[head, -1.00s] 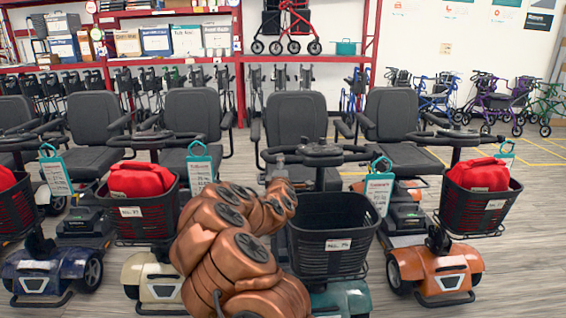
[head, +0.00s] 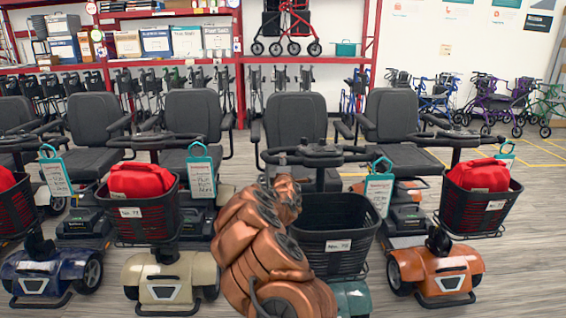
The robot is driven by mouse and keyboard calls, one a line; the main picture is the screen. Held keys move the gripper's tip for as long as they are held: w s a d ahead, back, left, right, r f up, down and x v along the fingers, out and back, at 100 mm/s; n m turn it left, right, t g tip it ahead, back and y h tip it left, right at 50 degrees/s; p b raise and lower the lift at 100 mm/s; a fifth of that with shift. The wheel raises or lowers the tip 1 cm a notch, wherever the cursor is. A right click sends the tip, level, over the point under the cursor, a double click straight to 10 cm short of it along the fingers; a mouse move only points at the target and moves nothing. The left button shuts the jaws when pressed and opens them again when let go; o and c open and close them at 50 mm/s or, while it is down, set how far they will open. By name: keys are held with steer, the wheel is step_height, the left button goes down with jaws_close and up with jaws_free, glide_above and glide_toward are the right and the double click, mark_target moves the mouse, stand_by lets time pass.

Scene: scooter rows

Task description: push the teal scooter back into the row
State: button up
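The teal scooter (head: 351,299) stands in the middle of the row, its front nearer to me than its neighbours'. Its black basket (head: 338,262) is empty, and its handlebar (head: 322,155) and grey seat (head: 296,122) rise behind. My copper-coloured arm covers the left part of its front and the basket's left edge. The arm's far end is beside the handlebar post, below the left grip. My gripper's fingers are hidden behind the arm, so I cannot tell whether they touch the scooter.
A cream scooter (head: 165,283) with a red bag (head: 141,181) in its basket stands to the left, a blue scooter (head: 40,275) farther left. An orange scooter (head: 436,272) stands close on the right. Red shelves (head: 190,62) and walkers are behind. Open floor (head: 525,235) lies at far right.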

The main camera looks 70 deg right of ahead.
steer(key=shift+x, duration=1.4)
steer(key=shift+c, duration=0.4)
jaws_close()
